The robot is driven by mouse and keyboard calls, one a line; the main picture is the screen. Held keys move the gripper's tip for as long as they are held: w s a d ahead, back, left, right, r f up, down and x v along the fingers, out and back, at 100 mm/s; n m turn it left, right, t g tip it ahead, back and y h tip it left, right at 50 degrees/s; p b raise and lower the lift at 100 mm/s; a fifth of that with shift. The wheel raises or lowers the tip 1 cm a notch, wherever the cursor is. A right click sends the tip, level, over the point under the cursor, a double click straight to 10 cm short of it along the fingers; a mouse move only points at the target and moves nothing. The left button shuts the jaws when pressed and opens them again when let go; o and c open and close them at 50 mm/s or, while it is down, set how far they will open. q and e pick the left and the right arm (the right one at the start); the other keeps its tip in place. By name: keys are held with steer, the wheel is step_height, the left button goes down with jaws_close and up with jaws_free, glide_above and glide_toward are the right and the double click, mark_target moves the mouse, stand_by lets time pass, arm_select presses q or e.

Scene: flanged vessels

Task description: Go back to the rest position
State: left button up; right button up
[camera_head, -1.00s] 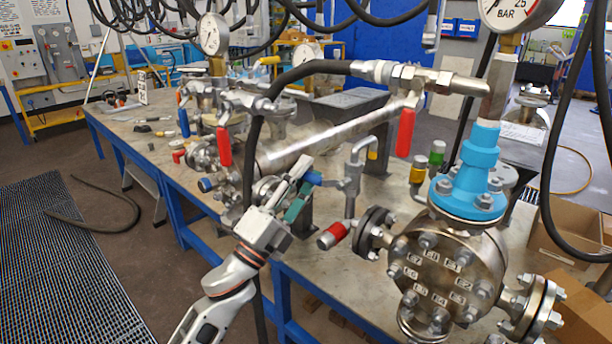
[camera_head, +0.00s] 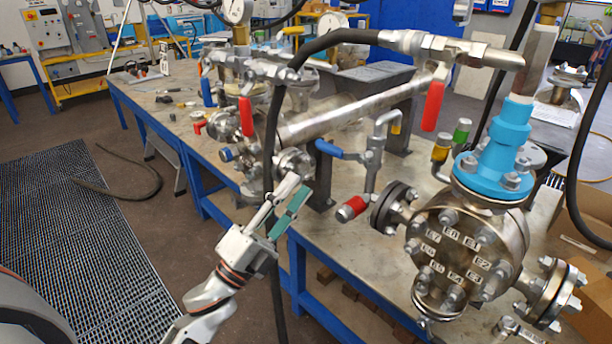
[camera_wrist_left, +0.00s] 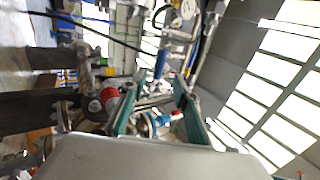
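My left gripper (camera_head: 297,186) reaches up from the lower middle of the head view, in front of the table's near edge. Its fingers with green pads stand apart and nothing shows between them. The left wrist view also shows the two fingers (camera_wrist_left: 155,95) apart, with pipework and valves behind. A blue valve lever (camera_head: 331,149) is up and to the right of the fingertips, apart from them in the picture. My right gripper is not in view.
The flanged vessel (camera_head: 462,254) with a blue neck (camera_head: 500,140) stands to the right. A black hose (camera_head: 272,130) hangs close behind my left gripper. The blue-framed table (camera_head: 420,140) bears more piping.

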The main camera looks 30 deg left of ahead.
arm_select(q)
steer(key=shift+s+a+f, duration=0.1)
steer(key=shift+s+f, duration=0.1)
steer(key=shift+s, duration=0.1)
steer(key=s+f+n+g+y+p, duration=0.3)
steer(key=f+n+g+y+p, duration=0.2)
steer(key=f+n, duration=0.7)
steer(key=s+d+f+n+g+p, duration=0.1)
steer(key=s+d+f+n+g, duration=0.1)
steer(key=s+f, duration=0.6)
steer(key=s+d+f+n+g+p, duration=0.2)
steer(key=s+f+g, duration=0.4)
steer(key=s+f, duration=0.3)
step_height(320, 180, down, 5)
steer(key=shift+s+d+r+n, duration=0.15)
steer(key=shift+s+d+n, duration=0.15)
steer(key=shift+d+n, duration=0.55)
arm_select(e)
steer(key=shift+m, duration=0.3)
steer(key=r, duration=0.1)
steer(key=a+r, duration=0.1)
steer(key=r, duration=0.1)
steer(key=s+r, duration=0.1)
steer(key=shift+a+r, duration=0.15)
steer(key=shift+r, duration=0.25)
arm_select(q)
steer(key=shift+d, duration=0.1)
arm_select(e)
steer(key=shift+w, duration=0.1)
